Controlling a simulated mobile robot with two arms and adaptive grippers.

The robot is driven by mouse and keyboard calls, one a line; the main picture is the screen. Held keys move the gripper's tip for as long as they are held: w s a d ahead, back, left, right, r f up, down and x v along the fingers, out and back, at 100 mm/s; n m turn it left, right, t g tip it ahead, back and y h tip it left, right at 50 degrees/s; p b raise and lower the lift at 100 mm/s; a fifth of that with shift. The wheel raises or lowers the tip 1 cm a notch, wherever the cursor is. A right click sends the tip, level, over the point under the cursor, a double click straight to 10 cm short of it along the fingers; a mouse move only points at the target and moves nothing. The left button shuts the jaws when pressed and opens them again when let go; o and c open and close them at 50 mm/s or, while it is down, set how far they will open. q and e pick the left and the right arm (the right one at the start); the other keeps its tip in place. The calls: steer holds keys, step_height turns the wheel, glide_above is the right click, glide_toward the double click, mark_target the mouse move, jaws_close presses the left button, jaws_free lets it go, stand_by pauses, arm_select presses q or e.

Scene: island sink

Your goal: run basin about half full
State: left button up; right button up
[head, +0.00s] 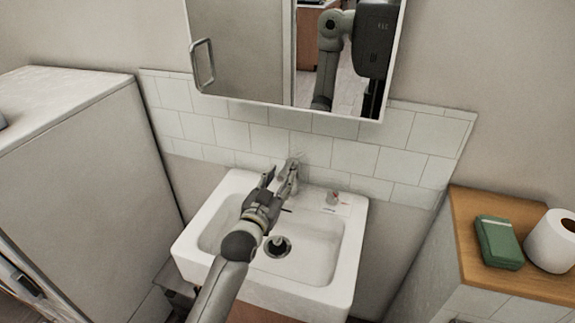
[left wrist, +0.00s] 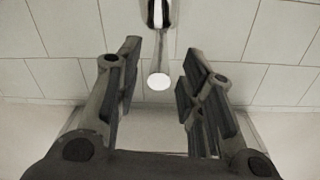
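The white basin (head: 330,262) is fixed below the tiled wall. Its bowl shows a round dark drain (head: 278,246) with a metal part in it; I see no clear water in the bowl. The grey metal tap (head: 291,166) stands at the basin's back edge, partly hidden by my left gripper (head: 280,176). That gripper is open and reaches over the bowl toward the tap. In the left wrist view a slim handle with a pale round end (left wrist: 158,80) lies between the spread fingers, with a gap on each side. My right gripper is not in view.
A small red-topped item (head: 333,197) sits on the basin's back right rim. A mirror cabinet (head: 240,50) hangs above. A grey cabinet (head: 80,170) stands left. A wooden ledge (head: 475,210) at right bears a green box (head: 498,243) and a paper roll (head: 552,242).

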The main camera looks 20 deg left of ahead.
mark_target(290, 162)
arm_select(q)
steer(key=w, duration=0.5)
steer(key=shift+w+d, duration=0.15)
steer(key=shift+w, duration=0.2)
steer(key=shift+w+f, duration=0.1)
steer(key=shift+w, duration=0.2)
steer(key=c, duration=0.7)
jaws_close()
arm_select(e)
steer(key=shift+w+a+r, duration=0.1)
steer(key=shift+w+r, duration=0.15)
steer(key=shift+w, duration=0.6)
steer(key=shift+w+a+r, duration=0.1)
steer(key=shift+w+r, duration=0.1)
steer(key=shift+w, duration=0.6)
